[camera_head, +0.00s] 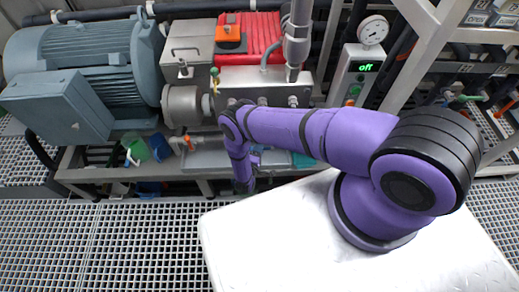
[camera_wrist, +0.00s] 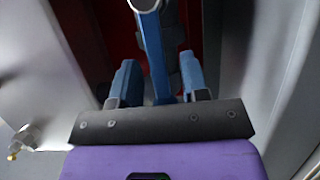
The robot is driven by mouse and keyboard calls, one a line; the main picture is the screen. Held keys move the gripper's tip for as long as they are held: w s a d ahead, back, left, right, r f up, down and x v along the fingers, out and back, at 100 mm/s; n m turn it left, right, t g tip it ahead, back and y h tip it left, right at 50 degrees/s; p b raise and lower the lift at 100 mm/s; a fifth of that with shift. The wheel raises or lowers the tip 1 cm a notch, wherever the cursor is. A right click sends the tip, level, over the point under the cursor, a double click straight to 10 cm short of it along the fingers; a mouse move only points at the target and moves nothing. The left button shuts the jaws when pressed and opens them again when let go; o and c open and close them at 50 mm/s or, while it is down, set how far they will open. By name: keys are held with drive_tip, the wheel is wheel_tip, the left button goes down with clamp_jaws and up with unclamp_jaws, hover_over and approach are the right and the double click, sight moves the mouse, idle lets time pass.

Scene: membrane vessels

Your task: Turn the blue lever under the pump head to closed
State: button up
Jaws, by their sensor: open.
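The blue lever (camera_wrist: 150,40) shows in the wrist view as a long blue bar with a pale round end at the top edge. It runs down between the two blue fingers of my gripper (camera_wrist: 160,68). The fingers stand apart, one on each side of it, with the left finger clear of it and the right one close beside it. I cannot tell whether the right finger touches. In the head view the pump head (camera_head: 262,82) is a metal block behind my purple arm. The lever cannot be made out there, and my gripper's fingers are hidden.
A big grey motor (camera_head: 85,75) stands left of the pump. A green cup (camera_head: 159,147) sits low at left. In the wrist view, pale metal walls flank the gripper closely.

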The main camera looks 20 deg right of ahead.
drive_tip(key=shift+w+d, duration=0.3)
drive_tip(key=shift+w, duration=0.05)
clamp_jaws()
